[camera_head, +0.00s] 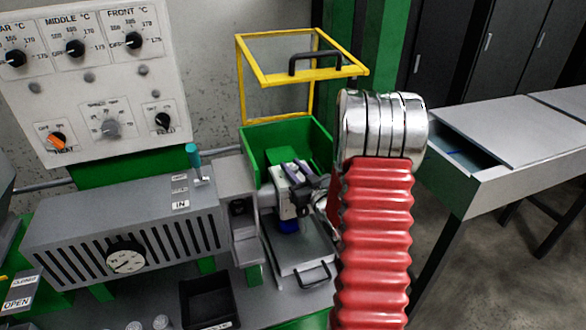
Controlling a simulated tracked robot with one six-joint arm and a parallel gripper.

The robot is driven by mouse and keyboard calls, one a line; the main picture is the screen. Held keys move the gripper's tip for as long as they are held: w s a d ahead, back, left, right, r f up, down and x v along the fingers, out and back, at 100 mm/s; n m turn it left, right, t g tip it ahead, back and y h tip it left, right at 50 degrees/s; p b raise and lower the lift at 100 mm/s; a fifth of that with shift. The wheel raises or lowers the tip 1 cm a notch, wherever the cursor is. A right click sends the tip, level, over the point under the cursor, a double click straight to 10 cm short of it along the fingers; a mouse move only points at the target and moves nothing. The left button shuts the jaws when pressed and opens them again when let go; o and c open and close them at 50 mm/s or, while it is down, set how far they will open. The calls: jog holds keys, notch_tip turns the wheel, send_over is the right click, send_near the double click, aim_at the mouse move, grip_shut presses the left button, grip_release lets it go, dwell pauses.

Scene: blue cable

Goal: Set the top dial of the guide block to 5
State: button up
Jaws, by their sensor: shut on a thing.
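My gripper (301,196) is small and dark in the head view, at the front of the open green housing in the middle. It is shut on a small part at the guide block, which looks to be the top dial. The guide block appears to be the light grey piece with dark blue edges (290,178), in front of the green housing. A blue part (287,227) shows just below. The dial's face and its numbers are hidden or too small to read. My red ribbed arm with silver rings covers the area to the right.
A yellow-framed guard (241,80) stands raised above the green housing (258,142). A grey slotted machine body (75,232) with a round gauge (125,258) is at left, beneath a control panel (92,105) with several knobs. A grey trough (495,178) stands at right.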

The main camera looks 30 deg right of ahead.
jog(key=shift+r+m+g+h, duration=0.1)
jog(key=shift+m+g+h, duration=0.2)
jog(key=shift+m+h, duration=0.8)
jog(key=shift+n+h, duration=0.3)
jog(key=o, duration=1.1)
jog(key=shift+c, duration=0.2)
jog(key=shift+s, duration=0.1)
